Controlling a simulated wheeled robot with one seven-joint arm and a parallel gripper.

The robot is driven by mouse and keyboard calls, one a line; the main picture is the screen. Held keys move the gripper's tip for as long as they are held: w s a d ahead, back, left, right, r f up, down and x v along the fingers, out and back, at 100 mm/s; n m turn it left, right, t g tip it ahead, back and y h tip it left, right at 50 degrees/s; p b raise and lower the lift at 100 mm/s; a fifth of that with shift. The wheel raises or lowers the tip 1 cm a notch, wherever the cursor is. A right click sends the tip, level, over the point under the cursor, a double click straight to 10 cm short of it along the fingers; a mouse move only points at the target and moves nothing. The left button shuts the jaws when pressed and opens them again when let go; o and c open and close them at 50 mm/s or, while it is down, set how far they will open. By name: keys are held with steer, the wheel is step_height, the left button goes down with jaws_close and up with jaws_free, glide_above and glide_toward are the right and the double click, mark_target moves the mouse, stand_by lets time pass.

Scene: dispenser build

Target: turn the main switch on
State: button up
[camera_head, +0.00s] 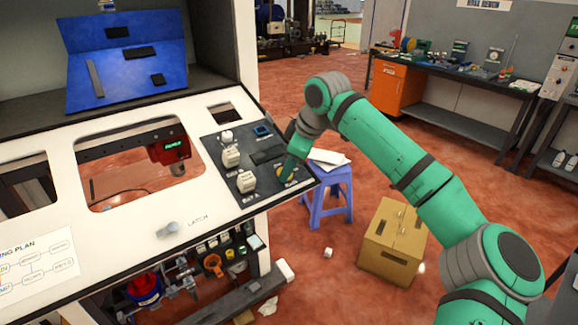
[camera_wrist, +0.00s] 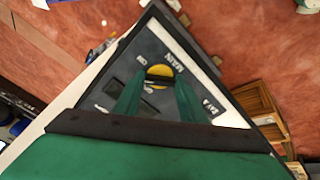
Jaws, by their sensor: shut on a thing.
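The main switch is a round yellow disc with a dark bar across it, on the dark control panel (camera_head: 240,160) at the machine's right front corner. In the wrist view the yellow main switch (camera_wrist: 159,70) lies between my green fingertips, partly hidden by them. My gripper (camera_wrist: 157,88) is shut on the switch's dark bar. In the head view my gripper (camera_head: 289,168) comes down onto the panel corner and hides most of the switch.
Cream knobs (camera_head: 231,157) and (camera_head: 246,180) stand on the panel left of my gripper. A blue stool (camera_head: 335,190) and a cardboard box (camera_head: 394,240) stand on the floor to the right. A workbench (camera_head: 455,82) is at the back right.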

steer(key=shift+f+m, duration=0.1)
steer(key=shift+m, duration=0.2)
steer(key=m, duration=0.3)
steer(key=shift+s, duration=0.1)
steer(key=shift+m, duration=1.8)
steer(key=o, duration=1.1)
steer(key=shift+c, duration=0.2)
steer(key=v, duration=1.1)
steer(key=shift+a, duration=0.2)
steer(key=shift+s+f, duration=0.1)
steer(key=shift+s, duration=0.05)
